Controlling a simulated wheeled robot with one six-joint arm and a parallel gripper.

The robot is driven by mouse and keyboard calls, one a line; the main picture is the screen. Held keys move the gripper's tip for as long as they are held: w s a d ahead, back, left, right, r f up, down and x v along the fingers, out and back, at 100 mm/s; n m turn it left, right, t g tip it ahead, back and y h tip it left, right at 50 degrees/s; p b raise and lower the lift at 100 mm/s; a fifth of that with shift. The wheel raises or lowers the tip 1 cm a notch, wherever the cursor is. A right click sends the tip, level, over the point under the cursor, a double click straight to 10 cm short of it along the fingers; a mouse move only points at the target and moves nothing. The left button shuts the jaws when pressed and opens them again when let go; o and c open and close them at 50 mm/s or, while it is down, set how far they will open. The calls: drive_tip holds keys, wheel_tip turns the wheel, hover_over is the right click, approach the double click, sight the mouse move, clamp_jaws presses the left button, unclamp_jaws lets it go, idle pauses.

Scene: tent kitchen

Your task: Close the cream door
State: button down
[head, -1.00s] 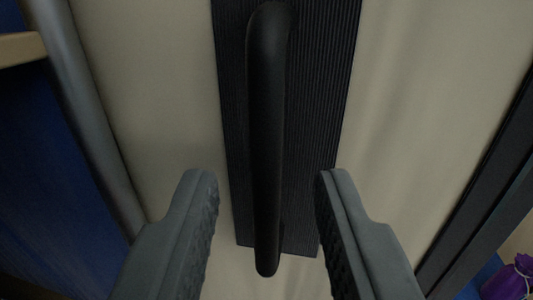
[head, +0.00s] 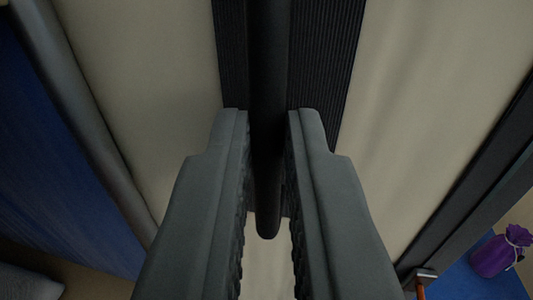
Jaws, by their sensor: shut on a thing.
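The cream door (head: 400,90) fills most of the view, with a ribbed black plate (head: 325,60) down its middle. A black bar handle (head: 268,60) stands out from the plate and runs up and down the picture. My gripper (head: 268,125) is shut on the lower part of this handle, one finger on each side of it. The handle's lower end (head: 267,225) shows between the fingers. The fingers hide the lower part of the plate. Whether the door is ajar cannot be told from this view.
A grey pole (head: 75,110) runs along the door's left side, with a blue surface (head: 50,160) beyond it. A dark frame bar (head: 470,190) runs along the right side. A purple tied bag (head: 495,255) lies on a blue surface at the lower right.

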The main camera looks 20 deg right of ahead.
drive_tip(key=s+d, duration=0.9)
drive_tip(key=d, duration=0.5)
drive_tip(key=s+d, duration=1)
drive_tip(key=d, duration=0.5)
drive_tip(key=s+d, duration=1)
drive_tip(key=d, duration=0.4)
drive_tip(key=shift+s+d, duration=0.15)
drive_tip(key=shift+d, duration=0.05)
drive_tip(key=c, duration=1.5)
unclamp_jaws()
drive_tip(key=shift+s+d, duration=0.15)
drive_tip(key=shift+d, duration=0.05)
drive_tip(key=shift+a, duration=0.1)
drive_tip(key=v, duration=1.7)
drive_tip(key=shift+s, duration=0.15)
